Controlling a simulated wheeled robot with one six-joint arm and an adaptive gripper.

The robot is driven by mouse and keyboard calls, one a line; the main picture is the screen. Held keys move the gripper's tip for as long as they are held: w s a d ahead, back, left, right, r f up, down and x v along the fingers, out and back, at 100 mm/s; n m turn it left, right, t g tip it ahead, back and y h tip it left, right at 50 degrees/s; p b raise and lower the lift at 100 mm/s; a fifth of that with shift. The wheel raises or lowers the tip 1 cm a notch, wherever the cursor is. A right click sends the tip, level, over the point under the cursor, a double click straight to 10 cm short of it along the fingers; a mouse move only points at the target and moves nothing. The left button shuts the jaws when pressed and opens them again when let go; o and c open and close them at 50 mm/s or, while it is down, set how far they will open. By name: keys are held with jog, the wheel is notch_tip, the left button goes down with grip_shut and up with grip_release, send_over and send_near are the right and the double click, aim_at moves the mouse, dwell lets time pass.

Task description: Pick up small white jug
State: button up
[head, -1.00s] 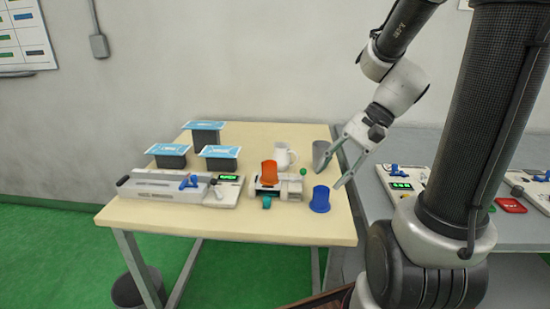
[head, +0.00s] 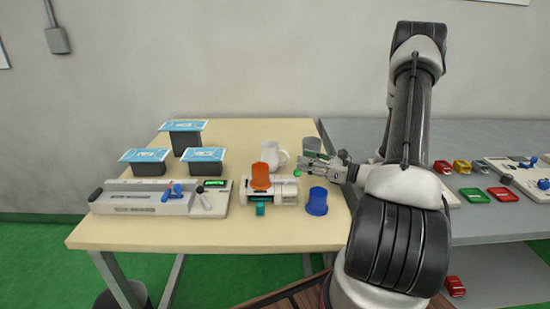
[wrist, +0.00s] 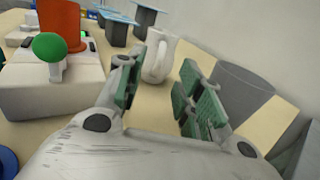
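The small white jug (head: 273,155) stands upright at the back of the cream table, behind the device with the orange cup. In the wrist view the white jug (wrist: 158,60) is straight ahead, seen between my fingers and beyond their tips. My gripper (head: 306,164) reaches in from the right, low over the table. In the wrist view my gripper (wrist: 160,88) has its two green-padded fingers spread apart with nothing between the pads. The jug's lower part is in clear view there, and the fingers look short of it.
A grey cup (wrist: 243,90) is close by my right finger. A device with a green knob (wrist: 48,46) and an orange cup (head: 260,176) stand on the left. A blue cup (head: 317,201) is near the front. Blue-topped boxes (head: 145,157) stand farther left.

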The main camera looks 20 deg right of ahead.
aim_at(288, 155)
jog(key=x, duration=0.7)
jog(key=shift+w+a+r, duration=0.15)
jog(key=shift+w+r, duration=0.05)
jog(key=shift+r, duration=0.05)
jog(key=shift+c, duration=0.3)
grip_shut()
